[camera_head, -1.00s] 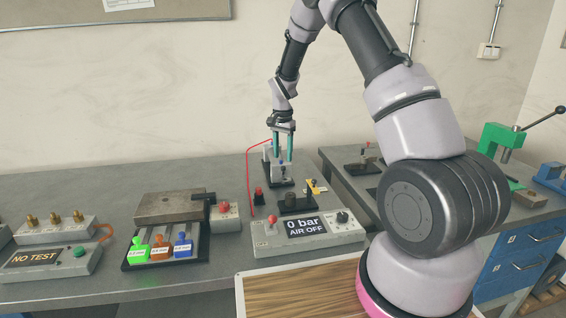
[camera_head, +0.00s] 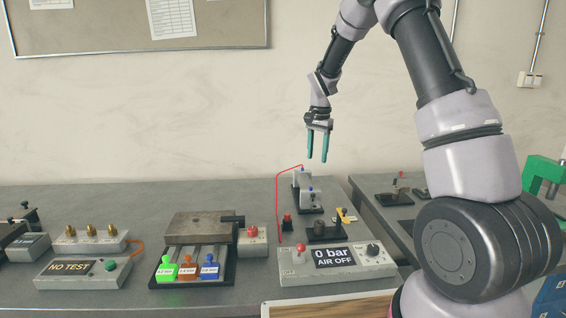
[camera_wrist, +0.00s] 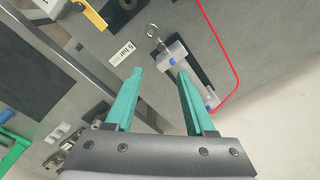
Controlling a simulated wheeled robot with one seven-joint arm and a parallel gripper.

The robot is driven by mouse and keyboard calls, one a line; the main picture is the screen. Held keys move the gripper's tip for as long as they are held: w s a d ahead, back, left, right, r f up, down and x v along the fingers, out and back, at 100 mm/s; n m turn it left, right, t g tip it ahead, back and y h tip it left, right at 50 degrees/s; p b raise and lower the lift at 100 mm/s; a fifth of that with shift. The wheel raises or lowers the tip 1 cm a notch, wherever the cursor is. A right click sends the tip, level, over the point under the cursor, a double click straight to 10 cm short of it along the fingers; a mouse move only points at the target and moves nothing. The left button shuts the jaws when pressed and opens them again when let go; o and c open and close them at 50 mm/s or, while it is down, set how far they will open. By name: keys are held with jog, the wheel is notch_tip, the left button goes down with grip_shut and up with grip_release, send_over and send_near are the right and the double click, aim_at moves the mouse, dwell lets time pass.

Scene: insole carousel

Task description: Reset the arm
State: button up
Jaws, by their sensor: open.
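My gripper (camera_head: 317,146) has two teal fingers and points down in the head view, raised above the back part of the bench. In the wrist view my gripper (camera_wrist: 156,74) is open, with clear space between its fingertips and nothing held. Below it in the head view is a grey block fixture (camera_head: 311,199) on a black base with blue knobs. In the wrist view the fixture (camera_wrist: 172,55) lies beyond the right fingertip, with a metal eye ring at its end. My fingers are apart from it.
The "0 bar AIR OFF" box (camera_head: 334,257) stands at the bench front. A red hose (camera_head: 277,205) runs to the fixture. A rack with coloured tags (camera_head: 187,268) and the "NO TEST" box (camera_head: 69,269) stand left. A green press (camera_head: 541,175) stands right. The air around my gripper is clear.

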jog(key=s+d+r+n+t+y, duration=0.1)
jog(key=s+d+r+n+t, duration=0.2)
jog(key=s+r, duration=1.4)
jog(key=s+d+r+t, duration=0.1)
jog(key=s+r, duration=0.1)
jog(key=s, duration=0.6)
jog(key=s+r+n+t, duration=0.1)
jog(key=s+r+t, duration=0.1)
jog(key=s, duration=0.6)
jog(key=shift+s+d+r+n+t+y, duration=0.15)
jog(key=shift+s+d+n+t+y, duration=0.15)
jog(key=shift+d+y, duration=0.1)
jog(key=shift+w, duration=0.1)
